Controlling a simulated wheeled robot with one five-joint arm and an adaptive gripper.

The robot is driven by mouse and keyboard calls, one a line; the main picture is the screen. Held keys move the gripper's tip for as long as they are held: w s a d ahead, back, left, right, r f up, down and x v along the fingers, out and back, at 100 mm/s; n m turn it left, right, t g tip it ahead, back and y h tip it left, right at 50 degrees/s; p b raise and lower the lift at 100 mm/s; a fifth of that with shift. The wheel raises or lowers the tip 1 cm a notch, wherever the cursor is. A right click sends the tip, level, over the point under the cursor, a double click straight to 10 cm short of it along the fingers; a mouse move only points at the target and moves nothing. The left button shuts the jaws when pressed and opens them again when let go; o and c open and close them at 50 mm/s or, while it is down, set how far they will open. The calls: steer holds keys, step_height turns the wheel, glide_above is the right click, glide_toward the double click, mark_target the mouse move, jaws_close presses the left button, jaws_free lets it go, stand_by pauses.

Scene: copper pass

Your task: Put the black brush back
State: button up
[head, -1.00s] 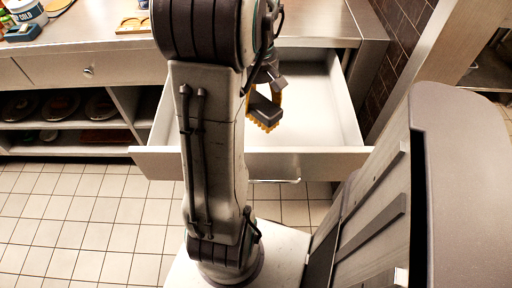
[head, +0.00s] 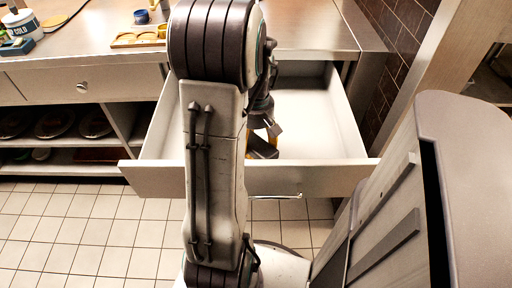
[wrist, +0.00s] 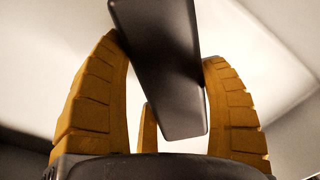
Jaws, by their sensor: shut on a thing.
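The black brush (wrist: 165,70) is a dark block between the yellow fingers of my gripper (wrist: 165,95) in the wrist view. My gripper is shut on it. In the head view my gripper (head: 262,148) is inside the open drawer (head: 325,115), low behind its front panel, and my arm hides part of it. The brush shows there only as a small dark patch. I cannot tell whether it touches the drawer floor. No other thing is visible in the drawer.
The steel counter (head: 110,52) runs behind, with a wooden tray (head: 138,38) of round yellow pieces, a blue cup (head: 141,16) and a white tub (head: 22,24). A shut drawer (head: 82,82) and shelves with plates (head: 55,125) are left. A brown tiled wall (head: 400,40) is right.

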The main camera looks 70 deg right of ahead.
steer(key=shift+f, duration=1.25)
steer(key=shift+f+b, duration=0.1)
steer(key=shift+b, duration=0.2)
steer(key=o, duration=1.2)
steer(key=shift+o, duration=0.2)
step_height(320, 180, up, 12)
steer(key=p, duration=0.3)
steer(key=shift+d+p, duration=0.15)
steer(key=shift+p, duration=0.25)
steer(key=shift+w, duration=0.15)
